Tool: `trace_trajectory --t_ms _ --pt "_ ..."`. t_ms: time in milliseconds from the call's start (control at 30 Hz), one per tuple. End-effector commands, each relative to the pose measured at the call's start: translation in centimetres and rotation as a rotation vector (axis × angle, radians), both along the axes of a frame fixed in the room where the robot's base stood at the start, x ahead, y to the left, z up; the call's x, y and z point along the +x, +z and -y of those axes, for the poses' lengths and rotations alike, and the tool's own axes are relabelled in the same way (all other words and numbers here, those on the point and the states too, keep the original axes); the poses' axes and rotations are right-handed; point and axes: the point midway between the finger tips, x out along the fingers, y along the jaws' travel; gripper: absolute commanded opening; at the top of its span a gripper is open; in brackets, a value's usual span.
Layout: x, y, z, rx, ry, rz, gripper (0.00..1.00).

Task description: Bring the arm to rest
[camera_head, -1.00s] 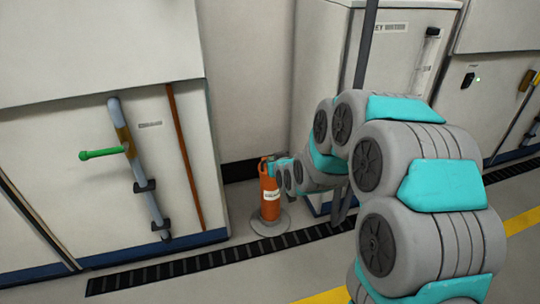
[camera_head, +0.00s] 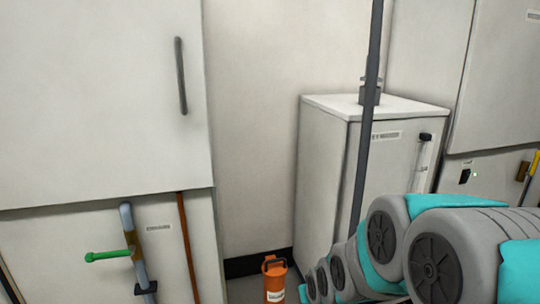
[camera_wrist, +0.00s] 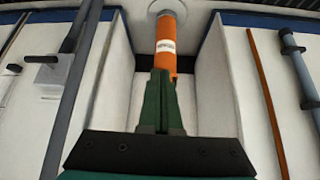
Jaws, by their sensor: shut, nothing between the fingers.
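My arm (camera_head: 430,255), grey with teal covers, reaches in from the lower right of the head view toward the gap between the cabinets. Its gripper end is cut off or hidden there. In the wrist view, my gripper (camera_wrist: 160,90) shows its dark green fingers together and empty. An orange cylinder (camera_wrist: 166,40) with a white label stands beyond the fingertips in that view. The fingers overlap it in the picture; I cannot tell the exact distance. In the head view the orange cylinder (camera_head: 275,281) has a dark handle on top and stands left of my arm.
A tall white cabinet (camera_head: 100,90) is at left, with a grey-blue pipe and green handle (camera_head: 108,256) below. A white box unit (camera_head: 325,180) stands behind my arm, with a dark vertical pole (camera_head: 366,130) before it. More cabinets (camera_head: 430,50) are at right.

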Motion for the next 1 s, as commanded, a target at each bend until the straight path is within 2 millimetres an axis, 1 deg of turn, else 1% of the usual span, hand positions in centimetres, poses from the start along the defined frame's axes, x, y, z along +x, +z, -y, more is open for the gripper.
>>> trace_trajectory --t_ms 33,67,100,167,200,267,300,367,400,467,500,600,700,767,833,1000 --pt "-1.9 1.8 0.8 -0.011 -0.013 -0.05 0.0" --pt "-3.1 2.3 1.2 -0.017 -0.021 -0.082 0.0" --pt "-4.8 3.1 1.7 -0.025 -0.031 -0.129 0.0" --pt "-7.6 4.0 2.5 -0.038 -0.048 -0.204 0.0" --pt "-9.4 4.9 3.0 -0.044 -0.06 -0.248 0.0" --pt "-12.4 6.0 3.6 -0.053 -0.077 -0.323 0.0" --pt "-14.3 6.8 4.0 -0.057 -0.09 -0.37 0.0" --pt "-17.4 8.1 4.6 -0.065 -0.108 -0.441 0.0" --pt "-19.4 8.9 4.9 -0.069 -0.12 -0.489 0.0" --pt "-22.3 10.1 5.3 -0.072 -0.136 -0.553 0.0" --pt "-24.2 10.8 5.4 -0.075 -0.145 -0.597 0.0" --pt "-27.9 12.3 5.7 -0.076 -0.166 -0.679 0.0" --pt "-30.5 13.2 5.8 -0.077 -0.179 -0.739 0.0" --pt "-31.4 13.5 5.8 -0.077 -0.183 -0.761 0.0" --pt "-31.9 13.7 5.8 -0.077 -0.185 -0.772 0.0" --pt "-31.9 13.7 5.8 -0.077 -0.185 -0.772 0.0"
